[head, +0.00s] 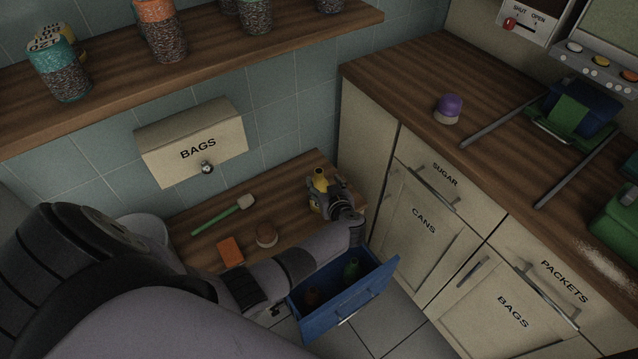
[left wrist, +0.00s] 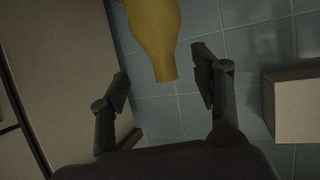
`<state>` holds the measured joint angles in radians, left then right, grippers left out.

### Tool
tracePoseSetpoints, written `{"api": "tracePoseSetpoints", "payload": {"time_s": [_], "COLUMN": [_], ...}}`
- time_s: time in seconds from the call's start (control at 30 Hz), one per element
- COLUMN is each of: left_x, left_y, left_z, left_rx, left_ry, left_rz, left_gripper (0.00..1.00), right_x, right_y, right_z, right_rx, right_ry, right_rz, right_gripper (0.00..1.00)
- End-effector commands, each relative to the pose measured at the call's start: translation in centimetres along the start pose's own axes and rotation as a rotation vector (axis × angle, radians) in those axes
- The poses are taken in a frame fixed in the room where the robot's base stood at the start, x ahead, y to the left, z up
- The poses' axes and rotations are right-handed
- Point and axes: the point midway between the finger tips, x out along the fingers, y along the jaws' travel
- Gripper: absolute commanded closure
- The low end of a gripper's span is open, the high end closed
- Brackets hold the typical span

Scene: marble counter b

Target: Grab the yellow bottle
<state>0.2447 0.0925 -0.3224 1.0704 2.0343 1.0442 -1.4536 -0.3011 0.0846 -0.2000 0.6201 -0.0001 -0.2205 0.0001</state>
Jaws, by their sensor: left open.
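The yellow bottle (head: 320,176) stands at the back of the low wooden counter, partly hidden by my left gripper (head: 327,199). In the left wrist view the bottle (left wrist: 155,32) comes in from the top edge, its narrow neck pointing down the picture. The fingers of my left gripper (left wrist: 162,82) are spread apart, with the neck showing between them and a gap on both sides. I cannot tell how deep the bottle is between the fingers. My right gripper is not in view.
The low counter (head: 200,238) also holds a green-handled brush (head: 222,215), an orange block (head: 231,251) and a round brown item (head: 266,235). A BAGS box (head: 192,143) hangs on the tiled wall.

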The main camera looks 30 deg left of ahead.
Motion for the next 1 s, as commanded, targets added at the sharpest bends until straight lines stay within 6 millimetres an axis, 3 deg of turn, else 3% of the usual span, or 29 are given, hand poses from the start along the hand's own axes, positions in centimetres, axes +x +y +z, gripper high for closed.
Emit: {"api": "tracePoseSetpoints", "payload": {"time_s": [0.3,0.63,1.0], "left_x": [4.5,5.0,5.0], "left_y": [-0.4,-0.4,-0.4], "left_z": [-0.1,-0.2,-0.2], "left_rx": [0.001,0.0,0.0], "left_ry": [0.004,0.002,0.002], "left_rz": [0.0,0.0,0.0], "left_gripper": [0.42,0.42,0.66], "right_x": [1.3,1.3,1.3], "right_y": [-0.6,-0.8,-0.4], "right_z": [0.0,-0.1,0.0], "right_rx": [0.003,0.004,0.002], "right_ry": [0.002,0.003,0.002], "right_rz": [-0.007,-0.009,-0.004], "right_gripper": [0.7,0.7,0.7]}}
